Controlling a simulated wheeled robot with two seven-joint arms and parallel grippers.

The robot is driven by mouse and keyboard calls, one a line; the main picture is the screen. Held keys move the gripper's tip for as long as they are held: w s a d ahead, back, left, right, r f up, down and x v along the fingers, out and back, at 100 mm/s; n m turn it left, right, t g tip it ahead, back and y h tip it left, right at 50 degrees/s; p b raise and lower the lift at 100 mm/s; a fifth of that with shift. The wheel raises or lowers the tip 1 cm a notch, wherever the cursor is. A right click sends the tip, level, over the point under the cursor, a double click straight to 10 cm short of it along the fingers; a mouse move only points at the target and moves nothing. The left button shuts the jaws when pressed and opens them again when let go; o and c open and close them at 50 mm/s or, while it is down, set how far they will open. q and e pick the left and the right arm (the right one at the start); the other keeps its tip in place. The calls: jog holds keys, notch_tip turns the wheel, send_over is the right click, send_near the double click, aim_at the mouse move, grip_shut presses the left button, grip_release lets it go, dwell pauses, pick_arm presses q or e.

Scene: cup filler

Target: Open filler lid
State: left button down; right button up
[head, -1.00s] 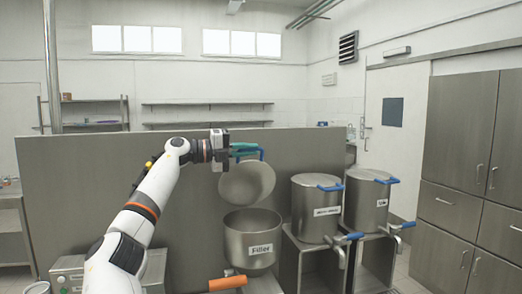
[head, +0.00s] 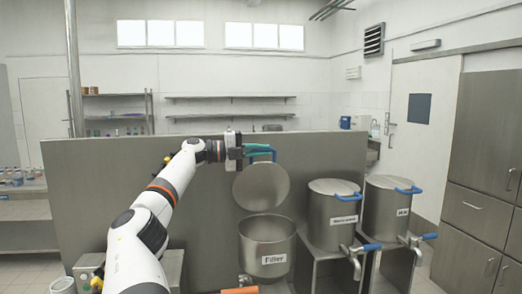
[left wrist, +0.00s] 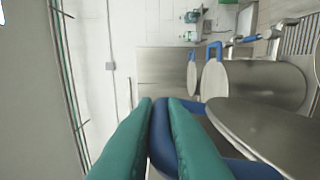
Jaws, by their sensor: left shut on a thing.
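The filler pot (head: 267,247) stands low in the middle of the head view, labelled "Filler". Its round steel lid (head: 261,187) is tilted up nearly upright behind the open rim. My left gripper (head: 262,151) is at the top of the lid, shut on the blue lid handle (head: 272,153). In the left wrist view the green fingers (left wrist: 160,125) close around the blue handle (left wrist: 163,140), and the lid (left wrist: 270,128) shows at the right. My right gripper is not in view.
Two lidded steel pots (head: 334,214) (head: 389,209) with blue handles and taps stand on metal stands to the right. A steel partition (head: 130,180) runs behind the lid. An orange handle (head: 240,290) sits below the filler.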

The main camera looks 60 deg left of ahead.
pick_arm(q)
jog(key=c, duration=1.5)
grip_release()
jog(key=shift+s+a+f+b, duration=0.1)
jog(key=shift+s+f+b, duration=0.05)
jog(key=shift+s+b, duration=0.2)
jog(key=b+v, duration=0.4)
jog(key=v, duration=0.7)
jog(key=shift+s+a, duration=0.1)
jog(key=shift+s, duration=0.05)
